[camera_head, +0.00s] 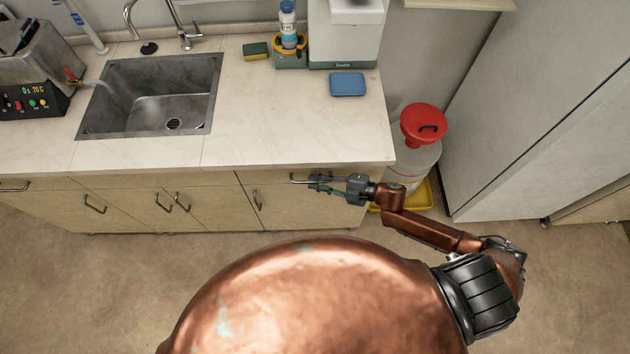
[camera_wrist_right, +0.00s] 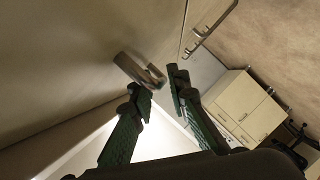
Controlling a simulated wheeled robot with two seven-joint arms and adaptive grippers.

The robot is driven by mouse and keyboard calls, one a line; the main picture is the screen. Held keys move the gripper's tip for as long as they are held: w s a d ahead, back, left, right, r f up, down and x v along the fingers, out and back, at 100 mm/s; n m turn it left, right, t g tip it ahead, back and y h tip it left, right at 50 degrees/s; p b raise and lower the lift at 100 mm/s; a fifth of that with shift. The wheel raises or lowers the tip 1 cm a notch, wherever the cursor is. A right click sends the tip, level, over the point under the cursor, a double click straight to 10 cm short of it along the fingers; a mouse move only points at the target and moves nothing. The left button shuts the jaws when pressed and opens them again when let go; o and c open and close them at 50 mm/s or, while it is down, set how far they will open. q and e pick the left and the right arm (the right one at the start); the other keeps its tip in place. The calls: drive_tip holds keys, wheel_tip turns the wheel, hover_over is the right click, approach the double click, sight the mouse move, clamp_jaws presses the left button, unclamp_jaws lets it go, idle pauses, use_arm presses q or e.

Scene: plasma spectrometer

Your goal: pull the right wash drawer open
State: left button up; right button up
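The right wash drawer (camera_head: 263,178) is a pale wooden front under the right end of the counter, and it looks flush with the cabinet. Its metal bar handle (camera_head: 297,180) also shows in the right wrist view (camera_wrist_right: 136,70). My right gripper (camera_head: 313,183) is at the handle, reaching in from the right. In the wrist view its two green-padded fingers (camera_wrist_right: 160,84) are spread apart, with the handle's end just ahead of and between the tips. I cannot tell whether either finger touches it. My left gripper is not in view.
The counter holds a sink (camera_head: 150,95), a blue sponge (camera_head: 347,84) and a white device (camera_head: 345,35). The floor before the drawer is clear except for my body.

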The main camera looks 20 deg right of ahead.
drive_tip(key=shift+w+a, duration=0.2)
drive_tip(key=shift+c, duration=0.6)
clamp_jaws()
